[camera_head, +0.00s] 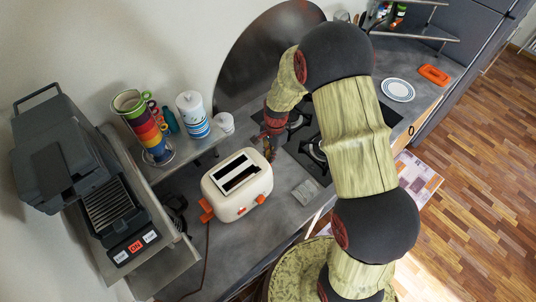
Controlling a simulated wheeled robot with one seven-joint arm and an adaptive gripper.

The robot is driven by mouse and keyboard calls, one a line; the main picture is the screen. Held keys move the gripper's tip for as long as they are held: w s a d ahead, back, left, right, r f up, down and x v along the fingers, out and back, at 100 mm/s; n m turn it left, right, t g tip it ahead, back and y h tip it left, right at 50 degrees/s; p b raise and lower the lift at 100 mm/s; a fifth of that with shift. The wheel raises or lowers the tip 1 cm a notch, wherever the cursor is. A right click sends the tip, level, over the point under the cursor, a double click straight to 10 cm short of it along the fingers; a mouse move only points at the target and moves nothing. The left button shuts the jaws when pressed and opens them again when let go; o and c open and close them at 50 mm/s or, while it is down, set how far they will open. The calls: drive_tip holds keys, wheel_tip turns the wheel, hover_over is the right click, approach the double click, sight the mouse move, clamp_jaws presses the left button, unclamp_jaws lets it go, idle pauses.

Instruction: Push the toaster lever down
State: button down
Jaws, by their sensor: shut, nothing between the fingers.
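A cream toaster (236,187) with two dark slots on top stands on the grey counter. An orange part (206,210) sticks out at its left end. Small orange knobs (260,199) show on its front side. I cannot tell for sure which orange part is the lever. My gripper (268,152) is shut and empty, pointing down just beyond the toaster's upper right corner, at the end away from the left orange part. Its tips are small here, and I cannot tell whether they touch the toaster.
A black hob (312,152) lies right of the toaster. A shelf left of it holds stacked coloured cups (138,118) and a paper-roll-like canister (193,113). A dark grill machine (90,180) stands far left. A clear square item (305,192) lies on the counter (228,248), which is mostly free in front.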

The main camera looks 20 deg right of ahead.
drive_tip(key=shift+w+d+r, duration=0.25)
drive_tip(key=shift+w+d, duration=0.05)
drive_tip(key=shift+d, duration=0.35)
drive_tip(key=shift+w+d+r, duration=0.2)
drive_tip(key=shift+w+d, duration=0.05)
drive_tip(key=shift+d, duration=0.35)
wheel_tip(320, 180, up, 12)
drive_tip(key=d, duration=0.1)
drive_tip(key=shift+w, duration=0.2)
